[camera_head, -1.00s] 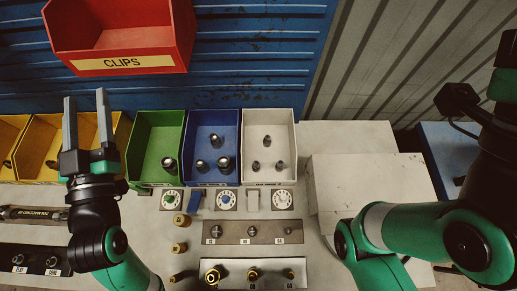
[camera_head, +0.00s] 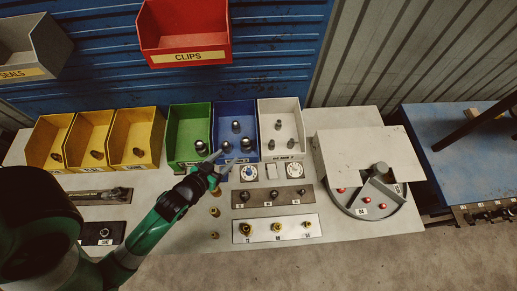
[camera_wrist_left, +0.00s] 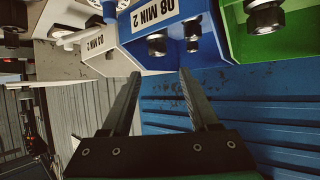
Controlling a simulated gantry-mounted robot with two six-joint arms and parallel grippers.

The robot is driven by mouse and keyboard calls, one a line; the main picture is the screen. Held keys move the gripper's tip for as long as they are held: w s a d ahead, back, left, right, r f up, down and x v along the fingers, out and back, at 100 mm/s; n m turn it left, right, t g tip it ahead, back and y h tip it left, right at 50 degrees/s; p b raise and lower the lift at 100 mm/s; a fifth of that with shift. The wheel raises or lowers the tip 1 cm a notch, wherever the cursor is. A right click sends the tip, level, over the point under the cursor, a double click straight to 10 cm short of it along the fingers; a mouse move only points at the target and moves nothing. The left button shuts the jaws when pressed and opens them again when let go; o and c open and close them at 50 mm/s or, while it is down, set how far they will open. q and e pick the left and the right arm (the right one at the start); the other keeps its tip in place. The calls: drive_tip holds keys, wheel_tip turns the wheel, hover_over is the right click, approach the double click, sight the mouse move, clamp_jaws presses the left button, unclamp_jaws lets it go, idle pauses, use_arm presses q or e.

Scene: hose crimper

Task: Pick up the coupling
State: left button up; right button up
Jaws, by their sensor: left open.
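Metal couplings stand in the bins at the back of the bench. The green bin (camera_head: 174,135) holds one coupling (camera_head: 200,147). The blue bin (camera_head: 222,112) holds a rear coupling (camera_head: 236,127) and two front ones (camera_head: 246,145). The white bin (camera_head: 266,112) holds three smaller ones (camera_head: 278,125). My left gripper (camera_head: 222,161) is open and empty at the front of the green and blue bins. In the left wrist view its fingers (camera_wrist_left: 160,78) are spread below the blue bin (camera_wrist_left: 212,50), with blue-bin couplings (camera_wrist_left: 157,45) beyond the tips. My right gripper is not in view.
Yellow bins (camera_head: 133,125) stand left of the green one. A red CLIPS bin (camera_head: 185,35) hangs above. Fittings stand on a dark strip (camera_head: 290,196) and a white strip (camera_head: 262,238) in front. A round machine (camera_head: 380,205) stands at right. The front right bench is clear.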

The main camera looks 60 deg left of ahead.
use_arm(q)
drive_tip(key=b, duration=0.1)
approach(245, 141)
drive_tip(key=x, duration=0.3)
drive_tip(key=b+x, duration=0.1)
drive_tip(key=x, duration=0.5)
clamp_jaws()
